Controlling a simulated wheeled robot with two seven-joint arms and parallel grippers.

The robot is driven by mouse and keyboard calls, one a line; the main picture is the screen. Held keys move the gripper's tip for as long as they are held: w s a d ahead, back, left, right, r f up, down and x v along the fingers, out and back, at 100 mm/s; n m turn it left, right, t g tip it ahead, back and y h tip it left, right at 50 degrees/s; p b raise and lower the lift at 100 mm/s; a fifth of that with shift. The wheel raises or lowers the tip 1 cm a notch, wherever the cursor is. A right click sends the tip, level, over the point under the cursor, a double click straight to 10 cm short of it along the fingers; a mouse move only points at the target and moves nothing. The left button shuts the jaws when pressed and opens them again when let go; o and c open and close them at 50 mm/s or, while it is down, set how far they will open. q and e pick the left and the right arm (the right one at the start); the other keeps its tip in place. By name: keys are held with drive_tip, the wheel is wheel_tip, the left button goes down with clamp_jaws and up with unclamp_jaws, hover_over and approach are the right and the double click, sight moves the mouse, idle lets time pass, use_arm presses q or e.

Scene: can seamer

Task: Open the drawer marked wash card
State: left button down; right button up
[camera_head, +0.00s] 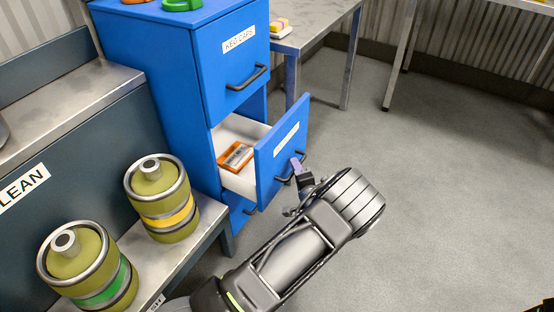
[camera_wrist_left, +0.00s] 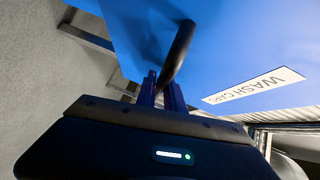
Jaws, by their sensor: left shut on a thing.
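The blue cabinet (camera_head: 176,62) stands at the upper middle of the head view. Its middle drawer (camera_head: 267,163) is pulled out, and an orange and white card or packet (camera_head: 236,156) lies inside. The label (camera_wrist_left: 254,85) on the drawer front reads "WASH CARD" in the left wrist view. My left gripper (camera_head: 297,168) is at the drawer's dark bar handle (camera_head: 284,179). In the left wrist view its fingers (camera_wrist_left: 163,88) are shut on the handle (camera_wrist_left: 178,50). My right gripper is in neither view.
The drawer above, labelled "KEG CAPS" (camera_head: 239,40), is shut, and a lower drawer is partly hidden. Two kegs (camera_head: 161,200) (camera_head: 87,265) stand on a metal bench at the left. The floor (camera_head: 440,190) at the right is clear.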

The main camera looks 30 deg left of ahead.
use_arm(q)
drive_tip(key=d, duration=0.8)
drive_tip(key=shift+d, duration=0.4)
drive_tip(key=shift+f, duration=0.1)
drive_tip(key=c, duration=1.7)
unclamp_jaws()
drive_tip(key=shift+w, duration=0.1)
drive_tip(key=shift+c, duration=0.2)
drive_tip(key=shift+d, duration=0.1)
drive_tip(key=p+v, duration=0.1)
drive_tip(key=v, duration=0.6)
drive_tip(key=shift+s+d+p, duration=0.2)
drive_tip(key=shift+s+p, duration=0.15)
drive_tip(key=shift+p, duration=0.05)
